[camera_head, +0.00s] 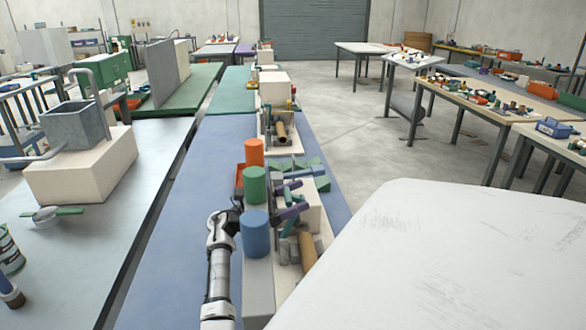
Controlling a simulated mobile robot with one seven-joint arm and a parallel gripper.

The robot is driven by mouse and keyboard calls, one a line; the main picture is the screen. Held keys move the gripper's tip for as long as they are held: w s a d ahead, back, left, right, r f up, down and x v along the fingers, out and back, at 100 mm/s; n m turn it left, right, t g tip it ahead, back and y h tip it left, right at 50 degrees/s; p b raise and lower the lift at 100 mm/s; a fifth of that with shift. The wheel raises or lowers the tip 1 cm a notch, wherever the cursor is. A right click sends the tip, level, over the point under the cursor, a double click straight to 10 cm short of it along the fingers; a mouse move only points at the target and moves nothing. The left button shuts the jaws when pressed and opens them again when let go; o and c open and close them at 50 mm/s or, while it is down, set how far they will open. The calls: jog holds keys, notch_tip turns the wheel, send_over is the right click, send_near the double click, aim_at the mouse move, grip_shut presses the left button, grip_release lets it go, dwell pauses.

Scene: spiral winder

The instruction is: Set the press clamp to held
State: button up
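A machine with several coloured cylinders and handles stands on the blue-topped bench; an orange (254,152), a green (255,185) and a blue cylinder (255,232) form a row. My white and black arm reaches up from the bottom edge, left of the blue cylinder. My gripper is at or beyond its dark end (226,220); its fingers cannot be made out.
The blue bench top (185,215) is clear left of the machine. Farther along it stands another block with a brown roll (280,131). A grey square hopper (75,125) on a white block stands on the left bench. Cluttered tables (490,100) stand across the open floor.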

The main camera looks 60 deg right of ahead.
jog(key=shift+o, duration=0.2)
jog(key=shift+w+a+r, duration=0.1)
jog(key=shift+r, duration=0.1)
jog(key=b+v, duration=0.5)
jog(key=v, duration=0.9)
